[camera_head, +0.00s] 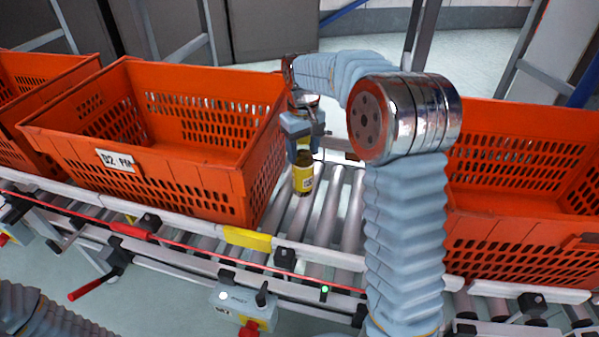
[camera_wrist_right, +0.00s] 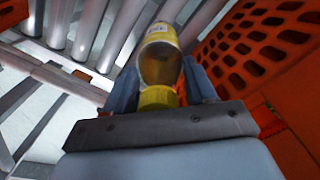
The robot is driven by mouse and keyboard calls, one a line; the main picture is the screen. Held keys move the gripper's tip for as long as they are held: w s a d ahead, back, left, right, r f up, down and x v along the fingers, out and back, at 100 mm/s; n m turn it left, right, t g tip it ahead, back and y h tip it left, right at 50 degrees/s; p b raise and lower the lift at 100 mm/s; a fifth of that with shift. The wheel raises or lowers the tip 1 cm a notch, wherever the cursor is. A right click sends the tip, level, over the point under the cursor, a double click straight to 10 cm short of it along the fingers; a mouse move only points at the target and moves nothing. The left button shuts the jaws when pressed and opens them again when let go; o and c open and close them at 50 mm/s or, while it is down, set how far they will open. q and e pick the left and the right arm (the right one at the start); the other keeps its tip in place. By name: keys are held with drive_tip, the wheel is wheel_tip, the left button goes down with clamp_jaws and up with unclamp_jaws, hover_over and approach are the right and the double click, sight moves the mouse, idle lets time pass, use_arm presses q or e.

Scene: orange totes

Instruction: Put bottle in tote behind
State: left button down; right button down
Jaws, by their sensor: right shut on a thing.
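A bottle (camera_head: 303,174) with a brown body and a yellow label is upright over the conveyor rollers, between two orange totes. My right gripper (camera_head: 303,150) is shut on its upper part. In the right wrist view the bottle (camera_wrist_right: 160,60) sits between the fingers, with its yellow cap (camera_wrist_right: 158,97) nearest the palm. An empty orange tote (camera_head: 240,193) with a white label stands just left of the gripper. Another orange tote (camera_head: 520,210) stands to the right, partly hidden by my right arm. My left gripper is not in view; only part of the left arm shows at bottom left.
The roller conveyor (camera_head: 325,215) runs under the totes, with a bare stretch between them. A third orange tote (camera_head: 35,75) stands at far left. A rail and a control box (camera_head: 240,305) run along the near side. A tote wall (camera_wrist_right: 265,45) is close beside the gripper in the wrist view.

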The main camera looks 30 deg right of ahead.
sight(303, 170)
drive_tip(key=shift+f, duration=3.45)
drive_tip(key=shift+c, duration=1.7)
unclamp_jaws()
drive_tip(key=shift+f, duration=0.1)
